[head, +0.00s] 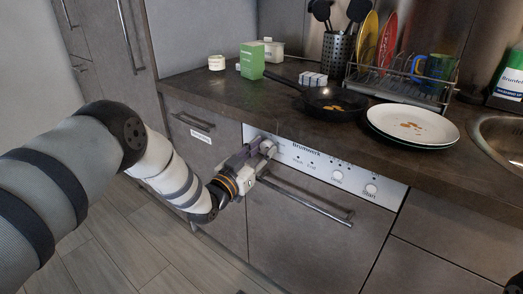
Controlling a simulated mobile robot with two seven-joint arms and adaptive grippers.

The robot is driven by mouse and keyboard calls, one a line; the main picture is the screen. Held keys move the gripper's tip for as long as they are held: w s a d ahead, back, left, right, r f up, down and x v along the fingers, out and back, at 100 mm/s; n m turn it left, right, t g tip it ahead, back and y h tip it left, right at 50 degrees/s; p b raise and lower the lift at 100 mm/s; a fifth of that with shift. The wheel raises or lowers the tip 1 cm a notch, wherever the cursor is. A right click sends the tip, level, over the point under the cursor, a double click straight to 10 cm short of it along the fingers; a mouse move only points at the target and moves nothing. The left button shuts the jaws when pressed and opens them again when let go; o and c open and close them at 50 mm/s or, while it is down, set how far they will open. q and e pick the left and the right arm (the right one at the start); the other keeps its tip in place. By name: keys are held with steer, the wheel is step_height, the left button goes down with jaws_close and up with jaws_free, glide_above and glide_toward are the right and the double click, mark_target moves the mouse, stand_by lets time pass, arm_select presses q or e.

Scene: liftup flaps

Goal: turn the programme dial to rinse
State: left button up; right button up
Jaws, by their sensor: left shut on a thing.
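The programme dial (268,146) is a light knob at the left end of the dishwasher's white control panel (315,166). My left gripper (262,151) reaches it from the left and is shut on it. The fingers hide part of the dial and the panel around it, so I cannot read its setting.
The dishwasher door with its bar handle (310,200) is below the panel. The countertop above holds a black pan (335,103), a stack of plates (412,124), a dish rack (400,85) and a green box (252,61). A sink (500,139) is at the right.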

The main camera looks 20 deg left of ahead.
stand_by(0.3)
arm_select(q)
steer(key=o, duration=1.2)
steer(key=shift+c, duration=0.2)
steer(key=v, duration=1.2)
steer(key=shift+a, duration=0.1)
